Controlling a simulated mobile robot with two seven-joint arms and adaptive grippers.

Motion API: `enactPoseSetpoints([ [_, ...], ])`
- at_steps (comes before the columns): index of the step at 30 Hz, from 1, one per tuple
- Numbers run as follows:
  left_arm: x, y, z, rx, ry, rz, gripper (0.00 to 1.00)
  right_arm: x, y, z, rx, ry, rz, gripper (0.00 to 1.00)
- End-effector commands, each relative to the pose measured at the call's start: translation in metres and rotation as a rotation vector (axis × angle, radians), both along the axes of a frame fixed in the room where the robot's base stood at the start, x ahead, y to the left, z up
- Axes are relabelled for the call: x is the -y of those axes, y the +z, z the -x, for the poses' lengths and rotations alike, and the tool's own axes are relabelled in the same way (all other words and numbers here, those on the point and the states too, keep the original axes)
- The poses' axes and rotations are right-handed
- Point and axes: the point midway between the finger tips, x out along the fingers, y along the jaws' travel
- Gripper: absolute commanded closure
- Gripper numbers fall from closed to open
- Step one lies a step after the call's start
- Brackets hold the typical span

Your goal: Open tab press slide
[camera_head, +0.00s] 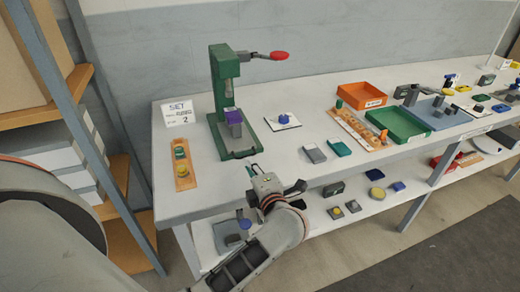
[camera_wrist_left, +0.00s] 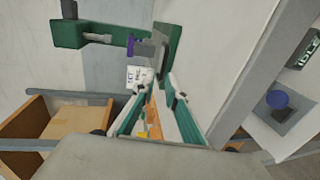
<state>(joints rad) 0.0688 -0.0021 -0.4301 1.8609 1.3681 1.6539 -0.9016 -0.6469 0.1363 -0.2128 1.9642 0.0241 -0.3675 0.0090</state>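The green press (camera_head: 222,90) stands upright at the left end of the bench, its red-knobbed lever (camera_head: 279,55) pointing right. A grey block with a purple top (camera_head: 233,117) sits on the press base; I take it for the slide. In the left wrist view the press (camera_wrist_left: 95,33) lies across the top, with the purple part (camera_wrist_left: 131,45) beside a grey piece. My left gripper (camera_head: 254,168) is at the bench's front edge, in front of the press base and apart from it. Its fingers (camera_wrist_left: 160,82) are spread and empty. My right gripper is not in view.
A wooden strip with green and yellow knobs (camera_head: 183,168) and a sign (camera_head: 178,113) are left of the press. A white plate with a blue knob (camera_head: 283,121) is right of it, with grey and green blocks beyond. Shelving (camera_head: 118,185) stands at the left.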

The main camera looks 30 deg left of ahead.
Motion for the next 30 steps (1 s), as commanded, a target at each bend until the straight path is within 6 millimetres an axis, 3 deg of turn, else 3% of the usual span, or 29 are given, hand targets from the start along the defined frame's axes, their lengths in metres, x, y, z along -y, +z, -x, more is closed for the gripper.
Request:
enactPoseSetpoints([
  [5,-0.004,-0.008,-0.006,-0.015,0.007,0.034,0.87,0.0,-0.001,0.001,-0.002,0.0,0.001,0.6],
  [18,-0.05,-0.02,-0.044,-0.013,0.007,0.031,0.87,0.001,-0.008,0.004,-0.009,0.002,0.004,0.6],
  [30,-0.056,-0.022,-0.05,-0.013,0.008,0.033,0.87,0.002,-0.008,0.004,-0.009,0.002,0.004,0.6],
])
